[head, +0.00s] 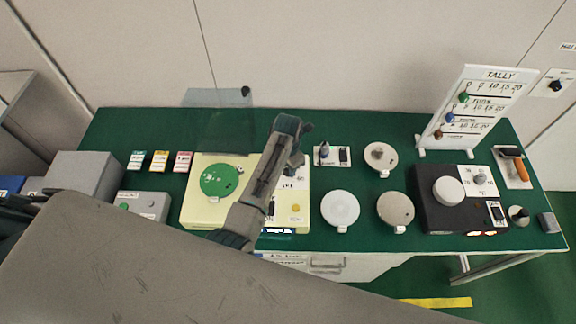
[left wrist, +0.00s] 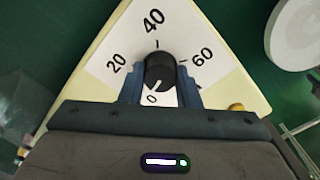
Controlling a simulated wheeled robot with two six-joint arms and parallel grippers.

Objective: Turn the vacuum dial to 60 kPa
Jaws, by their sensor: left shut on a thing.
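The vacuum dial (left wrist: 160,68) is a black round knob on a white scale plate marked 0, 20, 40 and 60. Its white pointer line points toward the 0 mark. My left gripper (left wrist: 160,92) has one blue finger on each side of the knob and is shut on it. My right gripper is not in view.
On the cream machine's left is a green disc (head: 216,182). White discs (head: 340,208) and a black hotplate unit (head: 428,212) stand to the right. A tally board (head: 468,108) stands at the back right. Grey boxes (head: 84,176) are at the left. My grey arm covers the lower left.

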